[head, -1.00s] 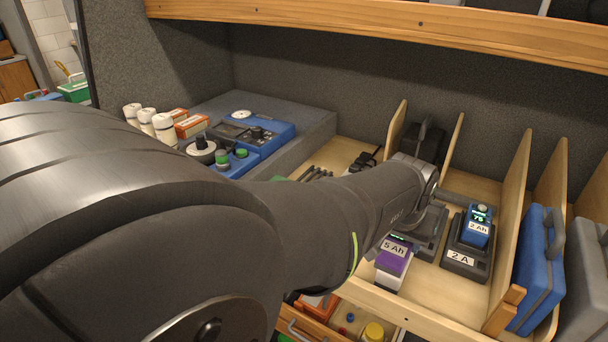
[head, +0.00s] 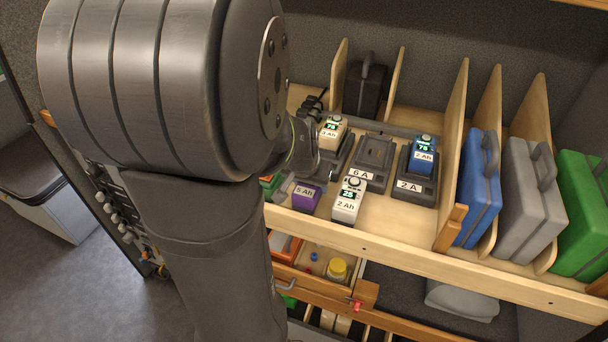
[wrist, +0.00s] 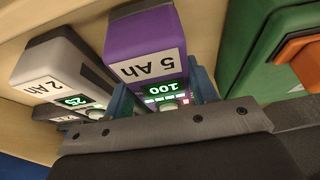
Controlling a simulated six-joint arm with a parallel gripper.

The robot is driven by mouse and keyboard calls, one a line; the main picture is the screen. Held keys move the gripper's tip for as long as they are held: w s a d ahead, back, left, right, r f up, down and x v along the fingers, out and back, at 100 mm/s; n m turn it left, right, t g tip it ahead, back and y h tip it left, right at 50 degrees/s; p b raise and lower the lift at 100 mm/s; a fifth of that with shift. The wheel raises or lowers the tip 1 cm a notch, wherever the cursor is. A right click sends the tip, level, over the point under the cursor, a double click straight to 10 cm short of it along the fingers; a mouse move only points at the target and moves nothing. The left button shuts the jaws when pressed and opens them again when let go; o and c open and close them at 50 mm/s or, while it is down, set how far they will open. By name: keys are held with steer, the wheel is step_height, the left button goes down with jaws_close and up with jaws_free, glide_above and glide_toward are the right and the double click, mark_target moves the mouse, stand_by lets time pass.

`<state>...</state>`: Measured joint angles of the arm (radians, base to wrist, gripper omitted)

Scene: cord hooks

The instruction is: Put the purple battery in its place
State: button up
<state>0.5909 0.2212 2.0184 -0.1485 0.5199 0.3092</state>
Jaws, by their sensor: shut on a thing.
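The purple battery (head: 306,197), labelled 5 Ah, is at the shelf's front left in the head view. In the wrist view the purple battery (wrist: 146,36) is between the blue fingers of my gripper (wrist: 165,97), which is shut on it; its display reads 100. I cannot tell whether it touches the shelf. An empty charger (head: 371,162) labelled 6 A stands in the middle of the row. The left charger (head: 336,160) holds a beige 3 Ah battery (head: 332,132). The right charger (head: 408,187), labelled 2 A, holds a blue 2 Ah battery (head: 424,153). My arm hides most of the gripper in the head view.
A white 2 Ah battery (head: 348,200) stands right of the purple one, near the shelf edge. Wooden dividers (head: 458,140) separate blue (head: 481,187), grey and green cases at right. A green case with an orange latch (wrist: 288,55) is close beside my gripper in the wrist view.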

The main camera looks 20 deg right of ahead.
steer(key=shift+f, duration=0.25)
steer(key=o, duration=1.3)
steer(key=shift+s+r, duration=0.1)
steer(key=shift+r, duration=0.4)
steer(key=v, duration=1.1)
steer(key=shift+a+r, duration=0.1)
steer(key=shift+a, duration=0.05)
steer(key=x, duration=1.2)
steer(key=shift+f, duration=0.25)
steer(key=shift+r, duration=0.2)
